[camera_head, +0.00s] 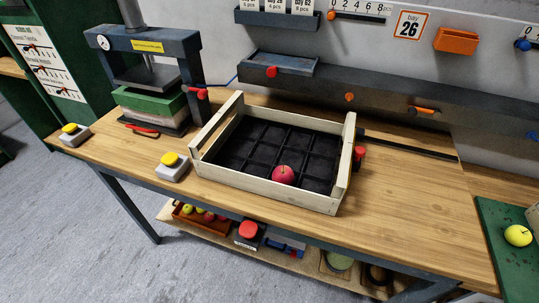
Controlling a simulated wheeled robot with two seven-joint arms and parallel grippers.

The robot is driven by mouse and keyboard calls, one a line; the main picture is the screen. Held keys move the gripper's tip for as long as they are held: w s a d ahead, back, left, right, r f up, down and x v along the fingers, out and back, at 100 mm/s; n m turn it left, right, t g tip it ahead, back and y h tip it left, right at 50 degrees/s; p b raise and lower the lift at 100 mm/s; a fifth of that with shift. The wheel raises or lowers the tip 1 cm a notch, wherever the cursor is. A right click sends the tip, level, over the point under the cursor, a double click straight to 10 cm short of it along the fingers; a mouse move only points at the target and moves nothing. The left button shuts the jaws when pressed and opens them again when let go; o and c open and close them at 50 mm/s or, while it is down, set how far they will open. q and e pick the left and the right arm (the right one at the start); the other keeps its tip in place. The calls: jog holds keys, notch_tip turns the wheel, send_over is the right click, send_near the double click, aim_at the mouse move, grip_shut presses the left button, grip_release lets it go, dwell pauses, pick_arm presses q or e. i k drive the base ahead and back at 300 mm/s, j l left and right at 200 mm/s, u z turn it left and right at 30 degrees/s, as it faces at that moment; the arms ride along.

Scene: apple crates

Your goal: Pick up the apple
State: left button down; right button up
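A red apple (283,175) sits in the wooden crate (262,192), near the middle of its front side. The crate has pale wooden walls and a dark bottom divided by a grid into compartments. It stands on the wooden workbench (400,215). A yellow-green apple (518,236) lies on a green surface at the far right. Neither of my grippers shows in the head view.
A press (150,45) with a green block stands at the back left. Two yellow-button boxes (172,167) (74,134) sit along the left front. The bench right of the crate is mostly clear.

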aim_at(517, 235)
jog(key=l+z, duration=0.35)
jog(key=l, duration=0.65)
jog(key=l+z, duration=0.4)
jog(key=l, duration=0.6)
